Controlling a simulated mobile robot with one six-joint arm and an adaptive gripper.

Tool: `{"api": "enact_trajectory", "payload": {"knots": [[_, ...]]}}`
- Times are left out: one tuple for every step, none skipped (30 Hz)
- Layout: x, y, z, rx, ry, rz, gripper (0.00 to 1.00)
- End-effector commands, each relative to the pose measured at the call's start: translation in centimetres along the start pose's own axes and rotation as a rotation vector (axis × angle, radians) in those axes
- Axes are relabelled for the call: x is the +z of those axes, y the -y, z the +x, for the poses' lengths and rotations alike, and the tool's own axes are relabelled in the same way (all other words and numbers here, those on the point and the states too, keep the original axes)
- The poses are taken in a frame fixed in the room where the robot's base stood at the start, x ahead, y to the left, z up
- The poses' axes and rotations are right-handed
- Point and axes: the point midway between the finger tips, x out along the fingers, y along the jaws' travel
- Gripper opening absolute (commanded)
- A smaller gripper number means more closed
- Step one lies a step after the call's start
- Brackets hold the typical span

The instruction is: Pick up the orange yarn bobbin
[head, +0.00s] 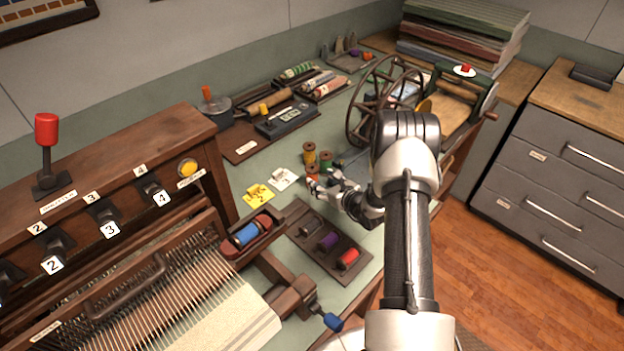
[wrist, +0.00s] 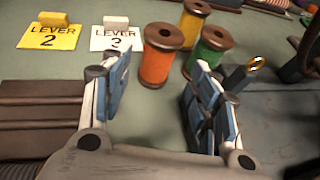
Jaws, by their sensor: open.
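The orange yarn bobbin (wrist: 156,66) stands upright on the green tabletop in the wrist view, with brown wooden ends. My gripper (wrist: 162,78) is open. Its two blue-padded fingers point at the bobbin, one on either side of it in the picture. The bobbin's base is at about the fingertips; I cannot tell whether it is between the pads or just beyond them. In the head view, my gripper (head: 324,184) is low over the table, and the orange bobbin (head: 312,171) is partly hidden behind it.
A green bobbin (wrist: 208,52) and a yellow bobbin (wrist: 192,23) stand close behind and right of the orange one. The yellow lever card (wrist: 48,38) and white lever card (wrist: 117,40) lie to its left. A spoked wheel (head: 362,104) stands behind the arm.

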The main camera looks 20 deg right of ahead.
Motion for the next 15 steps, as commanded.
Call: {"api": "enact_trajectory", "payload": {"knots": [[-0.1,-0.1,0.6,0.001,0.000,-0.001,0.56],[-0.1,-0.1,0.9,0.001,0.000,-0.002,0.56],[-0.1,-0.1,1.1,0.001,0.000,-0.001,0.56],[-0.1,-0.1,1.2,0.001,0.000,-0.001,0.56],[-0.1,-0.1,1.3,0.001,0.000,-0.001,0.56],[-0.1,-0.1,1.6,0.001,0.000,-0.001,0.56],[-0.2,-0.1,1.9,0.001,0.000,-0.001,0.56],[-0.2,-0.1,2.2,0.001,0.000,-0.001,0.56],[-0.4,-0.2,2.8,0.001,0.000,-0.001,0.56],[-0.5,-0.3,3.3,0.002,0.001,-0.001,0.56],[-0.6,-0.4,3.8,0.002,0.001,-0.002,0.56],[-0.7,-0.4,4.4,0.002,0.001,-0.002,0.56],[-0.8,-0.4,4.9,0.001,0.000,-0.002,0.56],[-0.7,-0.4,5.3,0.002,0.000,-0.002,0.56],[-0.6,-0.4,5.7,0.002,0.001,-0.002,0.56]]}}
